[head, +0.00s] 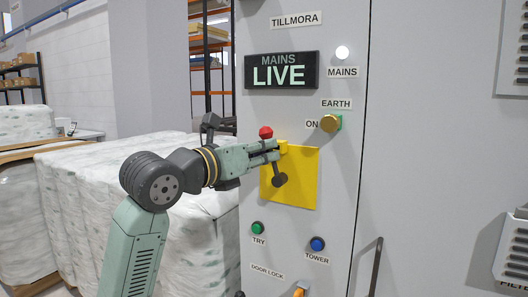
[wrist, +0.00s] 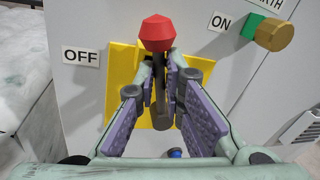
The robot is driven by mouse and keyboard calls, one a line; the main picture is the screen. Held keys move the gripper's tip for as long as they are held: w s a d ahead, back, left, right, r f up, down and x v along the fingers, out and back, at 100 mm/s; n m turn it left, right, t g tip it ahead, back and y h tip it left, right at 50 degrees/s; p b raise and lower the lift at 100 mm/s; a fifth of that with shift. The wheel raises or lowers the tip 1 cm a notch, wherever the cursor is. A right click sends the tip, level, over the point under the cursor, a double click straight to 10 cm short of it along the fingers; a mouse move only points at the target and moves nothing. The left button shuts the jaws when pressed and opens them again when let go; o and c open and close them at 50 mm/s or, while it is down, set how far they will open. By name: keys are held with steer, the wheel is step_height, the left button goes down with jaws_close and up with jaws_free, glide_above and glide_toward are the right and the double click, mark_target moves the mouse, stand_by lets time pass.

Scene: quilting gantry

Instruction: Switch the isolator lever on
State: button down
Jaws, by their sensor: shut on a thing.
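The isolator lever has a red knob (head: 265,132) on a dark shaft and stands in front of a yellow plate (head: 304,178) on the grey cabinet. In the wrist view the red knob (wrist: 157,32) is at the top and the shaft runs down between my fingers. My gripper (head: 268,151) is shut on the shaft, just below the knob. An OFF label (wrist: 81,56) is left of the yellow plate, and an ON label (wrist: 220,22) is at its upper right. The lever's pivot is partly hidden by my fingers.
A display (head: 282,71) reads MAINS LIVE, beside a white lamp (head: 342,52) that looks lit. A brass knob (head: 330,123) under the EARTH label sits close right of the lever. Green (head: 258,228) and blue (head: 317,243) buttons are below. Wrapped bales (head: 150,190) stand left.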

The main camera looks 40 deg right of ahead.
steer(key=shift+s+d+r+m+y+b, duration=0.15)
steer(key=shift+s+d+m+b, duration=0.1)
steer(key=shift+s+m, duration=0.4)
steer(key=shift+s+d+r+m+y+b, duration=0.15)
steer(key=shift+s+m+b, duration=0.15)
steer(key=shift+m, duration=0.55)
steer(key=shift+s, duration=0.1)
steer(key=c, duration=1.8)
jaws_free()
steer(key=shift+o, duration=0.5)
steer(key=v, duration=1.2)
steer(key=shift+a, duration=0.1)
